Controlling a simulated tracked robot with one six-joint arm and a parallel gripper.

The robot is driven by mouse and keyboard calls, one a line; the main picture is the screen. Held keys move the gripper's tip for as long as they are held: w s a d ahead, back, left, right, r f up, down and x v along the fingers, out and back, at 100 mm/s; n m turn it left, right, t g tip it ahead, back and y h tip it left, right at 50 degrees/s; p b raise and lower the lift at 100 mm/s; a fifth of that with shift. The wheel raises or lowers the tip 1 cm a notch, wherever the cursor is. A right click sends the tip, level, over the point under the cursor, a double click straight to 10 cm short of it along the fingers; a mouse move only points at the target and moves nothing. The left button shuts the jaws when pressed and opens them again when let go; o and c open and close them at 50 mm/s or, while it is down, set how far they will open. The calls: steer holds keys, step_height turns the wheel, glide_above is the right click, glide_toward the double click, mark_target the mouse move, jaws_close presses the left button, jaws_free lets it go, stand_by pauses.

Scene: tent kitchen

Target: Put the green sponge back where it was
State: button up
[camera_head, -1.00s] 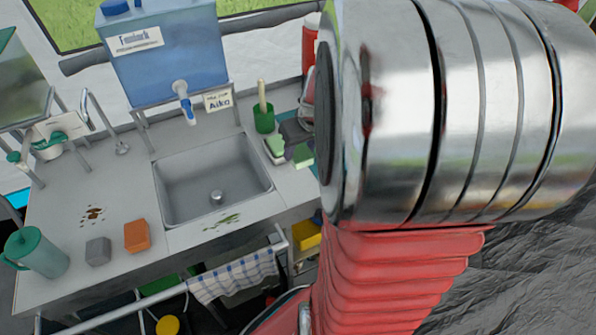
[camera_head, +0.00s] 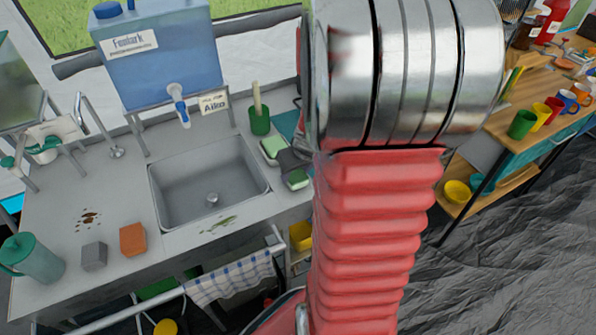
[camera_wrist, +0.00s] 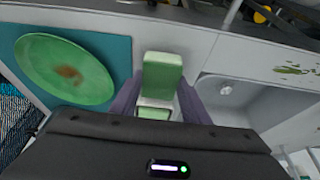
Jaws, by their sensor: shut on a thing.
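The green sponge (camera_head: 297,180) is at my gripper's fingertips, to the right of the sink. In the wrist view the sponge (camera_wrist: 163,75) shows between the two purple-grey fingers. My gripper (camera_head: 291,162) is shut on it, and it also shows in the wrist view (camera_wrist: 157,95). I cannot tell whether the sponge touches the counter.
The sink (camera_head: 210,190) is left of my gripper. A green cup (camera_head: 260,123) with a brush stands behind. A teal mat (camera_wrist: 121,49) bears a stained green plate (camera_wrist: 65,72). Grey (camera_head: 94,256) and orange (camera_head: 132,239) blocks and a pitcher (camera_head: 32,258) stand at the left.

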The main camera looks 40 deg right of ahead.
steer(key=shift+f, duration=0.35)
steer(key=o, duration=1.2)
steer(key=shift+r, duration=0.1)
steer(key=v, duration=1.2)
